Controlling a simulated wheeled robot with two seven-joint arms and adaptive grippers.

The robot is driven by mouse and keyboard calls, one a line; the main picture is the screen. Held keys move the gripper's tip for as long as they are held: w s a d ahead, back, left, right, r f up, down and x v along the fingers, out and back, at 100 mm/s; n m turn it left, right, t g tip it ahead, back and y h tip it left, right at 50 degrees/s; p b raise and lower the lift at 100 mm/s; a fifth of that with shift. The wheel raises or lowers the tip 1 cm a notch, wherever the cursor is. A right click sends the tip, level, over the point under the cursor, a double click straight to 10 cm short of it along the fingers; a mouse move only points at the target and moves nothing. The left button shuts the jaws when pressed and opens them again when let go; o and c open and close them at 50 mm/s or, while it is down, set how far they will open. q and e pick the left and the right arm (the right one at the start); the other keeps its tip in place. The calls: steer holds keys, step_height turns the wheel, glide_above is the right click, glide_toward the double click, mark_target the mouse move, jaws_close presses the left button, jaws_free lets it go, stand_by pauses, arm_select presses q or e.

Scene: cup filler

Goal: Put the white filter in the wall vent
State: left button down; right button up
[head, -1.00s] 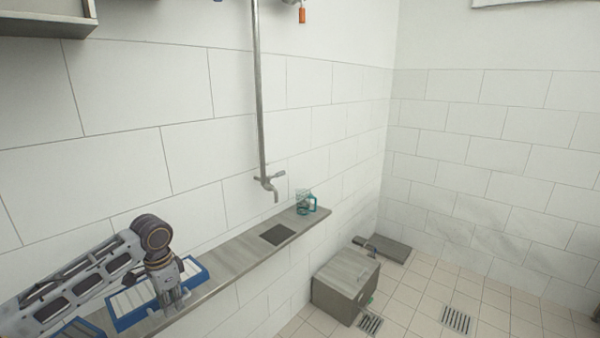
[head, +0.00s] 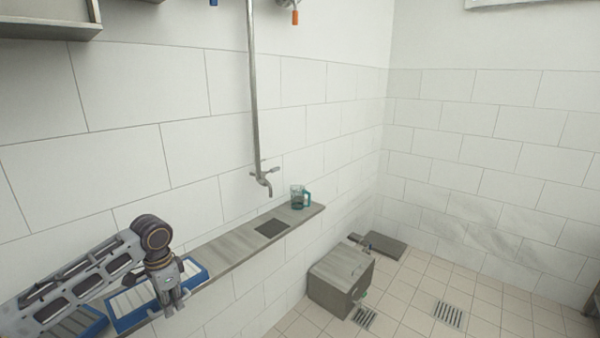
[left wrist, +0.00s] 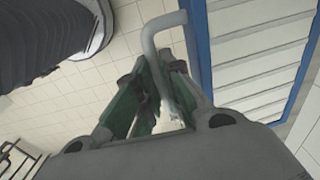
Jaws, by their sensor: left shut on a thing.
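The white filter (head: 130,301) is a panel of white slats in a blue frame, at the lower left of the head view. In the left wrist view the filter (left wrist: 258,62) fills the right side, with a bent grey handle (left wrist: 151,42) beside its frame. My left gripper (head: 172,302) is at the filter's right part in the head view. In the left wrist view its green-sided fingers are closed on the grey handle. The gripper hides part of the filter. I cannot make out a wall vent, and my right gripper is out of view.
A second blue-framed panel (head: 72,326) shows at the lower left corner. A grey ledge (head: 238,247) runs along the tiled wall, with a teal-handled jug (head: 299,197) near its far end. A tap (head: 263,180) hangs above. A grey box (head: 340,280) stands on the floor.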

arm_select(q)
steer(key=shift+r, duration=0.1)
steer(key=shift+w+n, duration=0.15)
steer(key=shift+n, duration=0.35)
steer(key=shift+a+n, duration=0.1)
steer(key=shift+n, duration=0.8)
steer(key=s+d+f+n, duration=0.2)
steer(key=d+f, duration=0.3)
steer(key=d, duration=0.1)
steer(key=s+d+f+n, duration=0.3)
steer(key=d+f, duration=0.3)
steer(key=shift+s+d, duration=0.2)
steer(key=shift+s, duration=0.05)
stand_by(0.6)
steer(key=shift+w+r, duration=0.1)
stand_by(0.7)
